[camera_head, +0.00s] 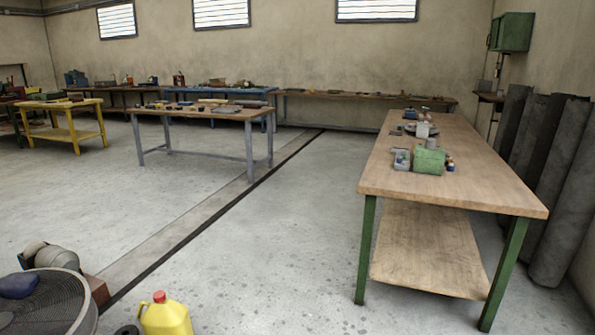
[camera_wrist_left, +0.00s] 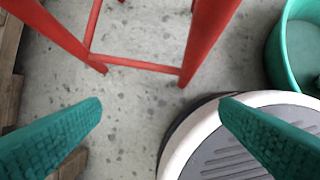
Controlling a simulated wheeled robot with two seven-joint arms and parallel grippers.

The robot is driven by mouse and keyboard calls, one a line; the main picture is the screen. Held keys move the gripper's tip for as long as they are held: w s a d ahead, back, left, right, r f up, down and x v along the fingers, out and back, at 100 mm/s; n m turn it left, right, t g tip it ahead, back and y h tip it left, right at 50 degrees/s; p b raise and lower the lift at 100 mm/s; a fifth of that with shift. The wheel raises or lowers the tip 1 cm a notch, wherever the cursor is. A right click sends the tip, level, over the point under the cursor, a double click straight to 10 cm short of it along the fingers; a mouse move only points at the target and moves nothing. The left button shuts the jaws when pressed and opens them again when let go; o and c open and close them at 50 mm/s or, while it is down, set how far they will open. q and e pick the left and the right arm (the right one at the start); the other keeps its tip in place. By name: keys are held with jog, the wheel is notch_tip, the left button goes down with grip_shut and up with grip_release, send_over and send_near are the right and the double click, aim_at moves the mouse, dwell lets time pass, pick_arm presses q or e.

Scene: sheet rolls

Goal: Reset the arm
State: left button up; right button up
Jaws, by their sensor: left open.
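My left gripper (camera_wrist_left: 160,103) shows in the left wrist view as two green textured fingers set wide apart, with nothing between them. It is open and hangs above a grey concrete floor. Neither arm shows in the head view. My right gripper is in neither view. Several dark grey sheet rolls (camera_head: 548,170) lean upright against the right wall in the head view.
A wooden workbench with green legs (camera_head: 450,190) stands at the right. A yellow jug (camera_head: 165,315) and a round fan (camera_head: 45,305) are at the lower left. A red stool frame (camera_wrist_left: 140,65), a teal tub (camera_wrist_left: 285,50) and a white-rimmed round object (camera_wrist_left: 190,140) are near my left gripper.

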pick_arm(q)
jog(key=s+a+f+g+p, duration=0.1)
jog(key=s+f+p, duration=0.1)
jog(key=s+p, duration=0.3)
jog(key=s+a+f+g+p, duration=0.1)
jog(key=s+p, duration=0.5)
jog(key=s, duration=0.7)
notch_tip(320, 180, down, 2)
jog(key=shift+s+a, duration=0.35)
jog(key=shift+a, duration=0.4)
jog(key=shift+s+f, duration=0.1)
jog(key=shift+s, duration=0.1)
jog(key=shift+c, duration=0.3)
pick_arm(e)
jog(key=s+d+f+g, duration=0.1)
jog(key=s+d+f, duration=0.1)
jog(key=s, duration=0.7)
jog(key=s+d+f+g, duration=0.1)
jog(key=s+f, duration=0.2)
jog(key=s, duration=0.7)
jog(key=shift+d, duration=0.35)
